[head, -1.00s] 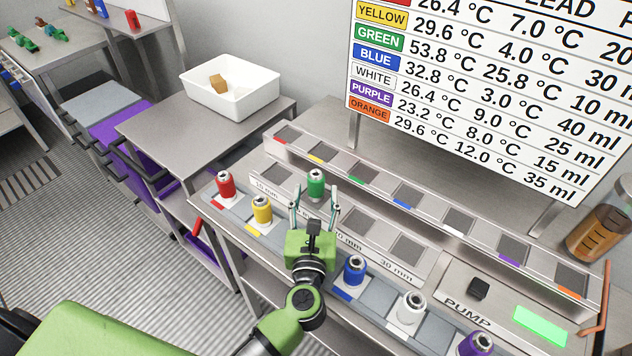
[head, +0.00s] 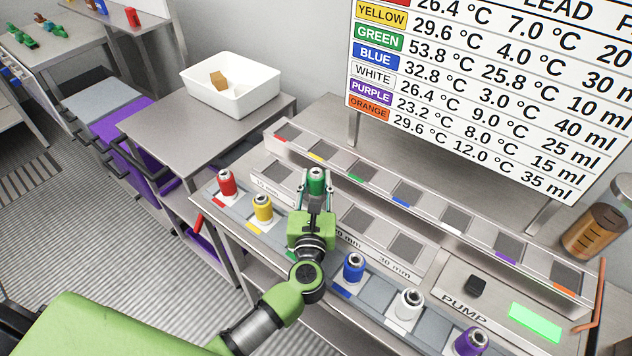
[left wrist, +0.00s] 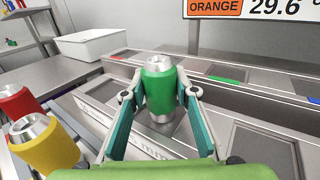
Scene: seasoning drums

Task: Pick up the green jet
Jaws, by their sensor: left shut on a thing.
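The green jet (head: 316,179) is a small green cylinder with a silver top. It stands upright at the slotted middle row of the bench. My left gripper (head: 316,188) is shut on it, one finger on each side. In the left wrist view the green jet (left wrist: 159,88) sits between the two fingers of my left gripper (left wrist: 160,96), and they touch its sides. A dark square slot shows around its base; I cannot tell whether it is lifted. My right gripper is not in view.
A red jet (head: 227,183) and a yellow jet (head: 263,208) stand to the left. Blue (head: 354,267), white (head: 409,304) and purple (head: 471,342) jets stand to the right. A back rack (head: 420,208) with colour-marked slots runs behind. A white bin (head: 231,96) is at the back left.

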